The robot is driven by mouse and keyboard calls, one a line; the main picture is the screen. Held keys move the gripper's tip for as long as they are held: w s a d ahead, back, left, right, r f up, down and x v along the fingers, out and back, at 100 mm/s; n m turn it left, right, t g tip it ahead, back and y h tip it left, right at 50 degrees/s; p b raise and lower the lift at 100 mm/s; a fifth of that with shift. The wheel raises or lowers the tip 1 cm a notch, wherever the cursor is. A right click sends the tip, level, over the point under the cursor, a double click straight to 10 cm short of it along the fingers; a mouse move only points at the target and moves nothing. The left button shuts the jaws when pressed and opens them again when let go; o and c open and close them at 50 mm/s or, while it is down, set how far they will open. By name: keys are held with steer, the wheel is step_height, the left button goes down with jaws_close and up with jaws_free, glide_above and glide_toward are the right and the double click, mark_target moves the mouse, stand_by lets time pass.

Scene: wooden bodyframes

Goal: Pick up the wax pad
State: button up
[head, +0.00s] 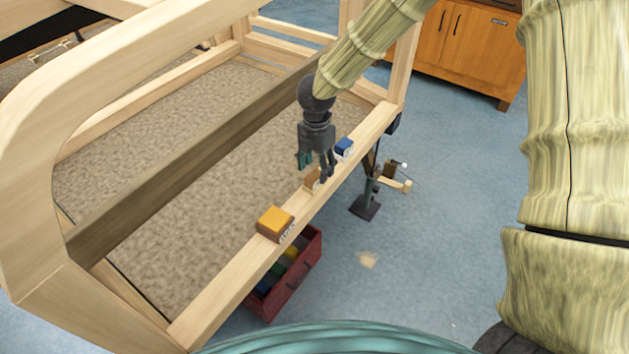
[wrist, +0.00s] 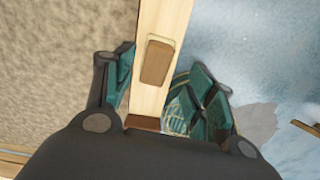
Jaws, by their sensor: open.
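A small plain brown block (head: 312,180), which looks like the wax pad, lies on the top of a light wooden rail (head: 222,300). In the wrist view the brown block (wrist: 157,62) lies lengthwise on the rail, ahead of the gap between my fingers. My gripper (head: 316,168) points down above the rail, close to this block. Its teal-padded fingers are spread on either side of the rail in the wrist view (wrist: 160,95), with nothing held. A finger partly hides the block in the head view.
On the same rail, a yellow-topped block (head: 275,222) stands nearer and a blue-and-white block (head: 343,148) farther. A dark beam (head: 180,160) crosses the frame. A red drawer box (head: 290,290) sits below the rail, and a vise-like stand (head: 366,205) is to the right.

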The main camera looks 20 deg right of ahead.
mark_target(314, 174)
steer(key=f, duration=0.3)
steer(key=shift+w+a+f, duration=0.15)
steer(key=shift+a+f, duration=0.05)
steer(key=shift+a, duration=0.05)
steer(key=shift+f, duration=0.55)
steer(key=shift+c, duration=0.2)
steer(key=c, duration=1.1)
